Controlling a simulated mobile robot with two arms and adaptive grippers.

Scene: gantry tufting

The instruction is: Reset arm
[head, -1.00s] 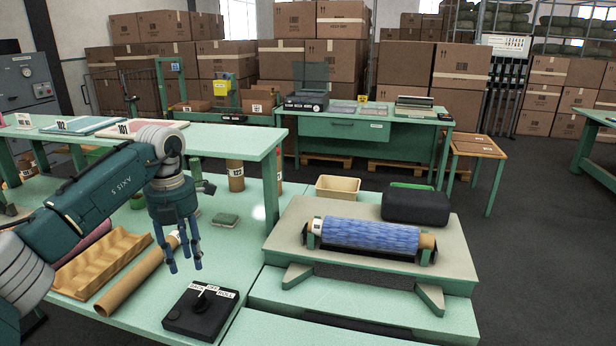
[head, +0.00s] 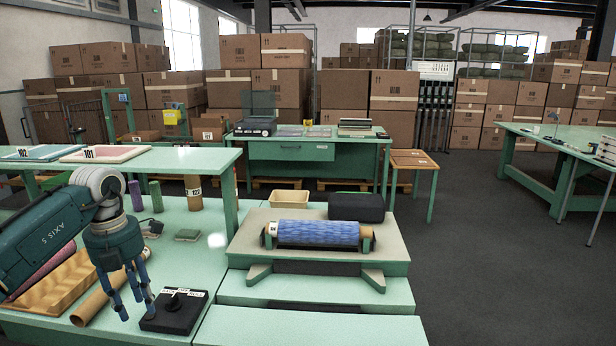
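My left gripper (head: 136,300) hangs fingers down over the green workbench, at the left of the head view. Its blue fingers are apart and I see nothing between them. The fingertips show just left of a black switch box (head: 176,312) with a knob and white labels; I cannot tell whether they touch it. My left arm comes in from the left, above a tan moulded tray (head: 48,289) and a cardboard tube (head: 92,306), and partly hides both. My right gripper is not in view.
A blue yarn roll (head: 318,232) lies in a cradle on a stand at the middle. A tan bin (head: 289,197) and a black case (head: 356,207) stand behind it. A raised shelf (head: 200,158) is behind my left arm.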

